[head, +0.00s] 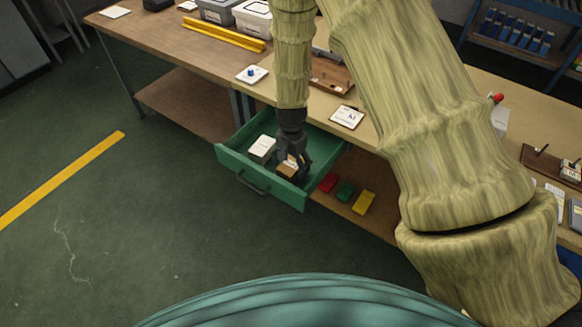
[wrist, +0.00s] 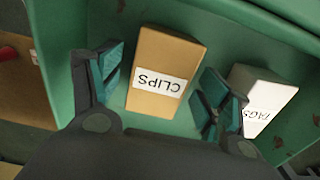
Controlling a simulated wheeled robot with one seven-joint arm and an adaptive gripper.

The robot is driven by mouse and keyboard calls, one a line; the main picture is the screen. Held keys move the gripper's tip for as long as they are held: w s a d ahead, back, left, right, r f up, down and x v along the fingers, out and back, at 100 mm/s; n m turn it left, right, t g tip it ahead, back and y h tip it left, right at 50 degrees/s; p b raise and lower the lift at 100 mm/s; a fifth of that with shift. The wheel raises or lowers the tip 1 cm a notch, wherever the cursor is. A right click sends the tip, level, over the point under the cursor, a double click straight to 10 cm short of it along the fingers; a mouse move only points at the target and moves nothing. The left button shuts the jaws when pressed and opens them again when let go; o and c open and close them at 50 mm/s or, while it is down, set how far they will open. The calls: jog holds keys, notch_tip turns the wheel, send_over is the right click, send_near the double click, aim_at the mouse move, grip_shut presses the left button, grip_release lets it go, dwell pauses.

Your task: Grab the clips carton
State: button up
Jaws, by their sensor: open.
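The clips carton (wrist: 165,65) is a tan box with a white label reading CLIPS, lying in the open green drawer (wrist: 215,35). In the wrist view my gripper (wrist: 165,88) is open, with one teal-padded finger on each side of the carton's near part. I cannot tell whether either finger touches it. In the head view the carton (head: 287,169) shows partly below my gripper (head: 290,160), which reaches down into the drawer (head: 235,170) and hides some of it.
A white carton (wrist: 265,98), its label partly hidden, lies close beside the right finger; it also shows in the head view (head: 262,147). The drawer walls surround both cartons. Red, green (head: 345,190) and yellow items lie on the shelf right of the drawer. The workbench (head: 300,102) is above.

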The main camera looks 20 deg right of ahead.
jog(key=shift+f, duration=0.7)
jog(key=c, duration=1.2)
jog(key=shift+r, duration=0.15)
